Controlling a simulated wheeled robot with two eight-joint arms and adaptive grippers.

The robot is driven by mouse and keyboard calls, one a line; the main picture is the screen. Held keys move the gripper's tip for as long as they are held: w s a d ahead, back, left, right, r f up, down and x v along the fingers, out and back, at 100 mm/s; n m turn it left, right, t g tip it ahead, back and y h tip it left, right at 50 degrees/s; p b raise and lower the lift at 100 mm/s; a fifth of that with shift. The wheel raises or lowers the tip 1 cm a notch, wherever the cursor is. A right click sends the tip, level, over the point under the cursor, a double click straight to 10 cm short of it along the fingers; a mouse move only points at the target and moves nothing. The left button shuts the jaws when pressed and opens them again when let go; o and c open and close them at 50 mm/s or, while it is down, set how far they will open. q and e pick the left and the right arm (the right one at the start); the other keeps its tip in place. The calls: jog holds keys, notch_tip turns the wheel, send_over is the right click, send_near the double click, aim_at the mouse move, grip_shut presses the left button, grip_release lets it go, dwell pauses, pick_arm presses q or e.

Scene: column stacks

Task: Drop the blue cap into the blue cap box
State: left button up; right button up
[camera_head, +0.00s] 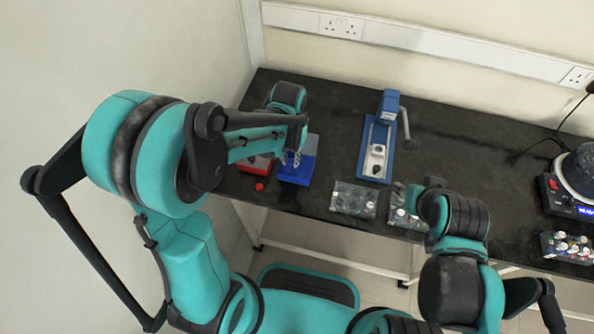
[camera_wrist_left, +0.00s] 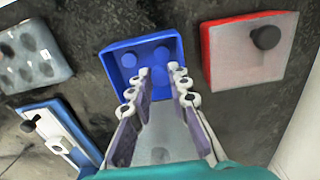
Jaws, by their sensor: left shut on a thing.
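The blue cap box (camera_head: 295,172) stands on the dark table below my left gripper (camera_head: 292,157). In the left wrist view the blue cap box (camera_wrist_left: 113,62) is open towards me, with several round blue caps inside. My left gripper (camera_wrist_left: 160,76) points into it, its fingertips over the near part of the box. It is shut on the blue cap (camera_wrist_left: 174,67), which is hard to tell from the caps behind it. My right gripper (camera_head: 408,200) is by a rack at the table's front edge; its fingers are largely hidden by its arm.
A blue lever press (camera_head: 375,150) is to the right. A clear rack (camera_head: 353,201) sits at the front edge. A device (camera_head: 568,198) stands far right.

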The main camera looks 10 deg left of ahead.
pick_arm(q)
jog(key=o, duration=0.7)
jog(key=shift+o, duration=0.2)
jog(key=shift+r, duration=0.1)
notch_tip(320, 180, up, 12)
jog(key=shift+s, duration=0.1)
jog(key=s+a+t, duration=0.4)
jog(key=s+t, duration=0.3)
jog(key=s, duration=0.3)
jog(key=shift+a+r, duration=0.35)
jog(key=shift+r, duration=0.1)
